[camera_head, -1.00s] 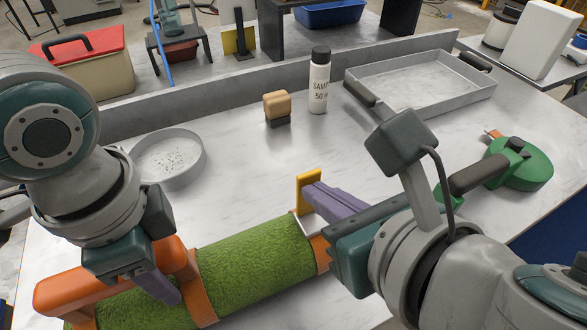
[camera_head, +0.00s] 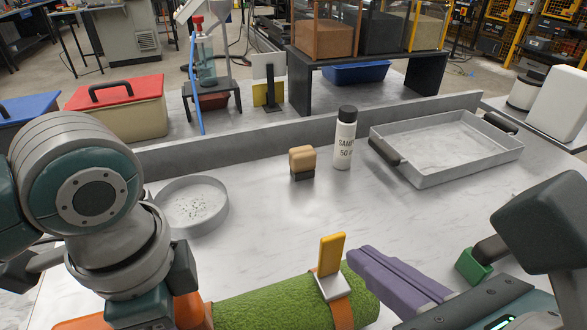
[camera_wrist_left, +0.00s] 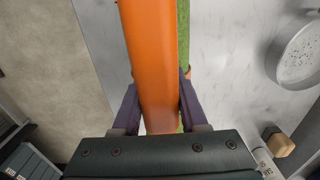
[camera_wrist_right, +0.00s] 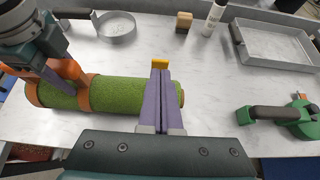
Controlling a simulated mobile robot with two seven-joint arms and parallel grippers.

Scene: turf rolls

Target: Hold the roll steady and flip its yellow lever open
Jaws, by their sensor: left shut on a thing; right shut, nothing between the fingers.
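The green turf roll (camera_head: 268,307) lies at the bottom of the head view and also shows in the right wrist view (camera_wrist_right: 122,95). Near its right end, a yellow lever (camera_head: 331,252) stands up, slightly tilted, from a silver buckle (camera_head: 331,286) on an orange strap (camera_head: 342,311). My left gripper (camera_wrist_left: 157,105) is shut on the orange handle (camera_wrist_left: 150,50) along the roll; its fingers are out of the head view. My right gripper (camera_head: 361,260) is shut and empty, its purple fingertips just right of the lever. In the right wrist view the fingertips partly cover the lever (camera_wrist_right: 160,64).
Behind the roll are a round dish (camera_head: 190,206), a wooden-topped block (camera_head: 302,163), a sample bottle (camera_head: 345,138) and a grey tray (camera_head: 445,150). A green tool (camera_wrist_right: 290,120) lies at right. The table between roll and block is clear.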

